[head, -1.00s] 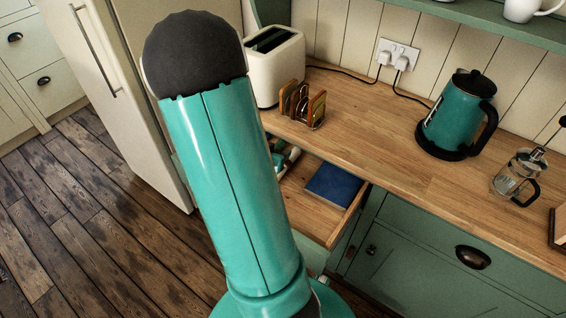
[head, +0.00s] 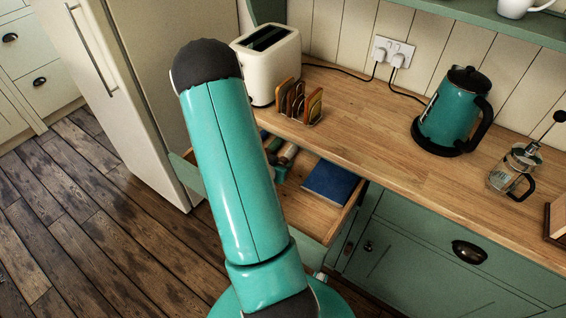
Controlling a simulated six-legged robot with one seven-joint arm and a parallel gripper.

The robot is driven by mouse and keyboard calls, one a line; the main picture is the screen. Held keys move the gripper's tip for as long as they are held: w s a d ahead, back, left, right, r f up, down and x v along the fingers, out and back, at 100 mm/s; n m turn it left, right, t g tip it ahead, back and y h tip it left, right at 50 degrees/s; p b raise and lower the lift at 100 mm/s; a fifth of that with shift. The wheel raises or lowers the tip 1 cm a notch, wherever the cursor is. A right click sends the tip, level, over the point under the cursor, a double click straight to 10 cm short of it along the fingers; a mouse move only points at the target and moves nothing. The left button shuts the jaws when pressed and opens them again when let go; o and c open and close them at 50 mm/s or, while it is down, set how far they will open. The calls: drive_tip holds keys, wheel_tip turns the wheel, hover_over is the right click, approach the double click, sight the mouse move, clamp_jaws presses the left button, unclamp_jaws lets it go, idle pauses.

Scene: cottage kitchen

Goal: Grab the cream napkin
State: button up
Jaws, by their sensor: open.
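I cannot make out a cream napkin in the head view. An open wooden drawer (head: 304,212) sticks out under the counter. A flat dark blue item (head: 328,184), perhaps a folded napkin or a book, lies in its right part. Small pale and teal shapes (head: 287,156) show in the drawer left of the blue item, too small and covered to name. My teal arm link stands in front of the drawer and hides its left part. My gripper cannot be made out in this view.
On the wooden counter (head: 390,135) stand a cream toaster (head: 268,75), a toast rack with toast (head: 300,103), a teal kettle (head: 447,115) and a glass coffee press (head: 510,172). A cream fridge (head: 120,100) stands left. The wooden floor (head: 80,220) before it is clear.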

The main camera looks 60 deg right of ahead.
sight(283, 159)
drive_tip(key=x, duration=0.4)
drive_tip(key=shift+d+f, duration=0.1)
drive_tip(key=shift+d, duration=0.05)
drive_tip(key=c, duration=1.1)
drive_tip(key=shift+o, duration=0.2)
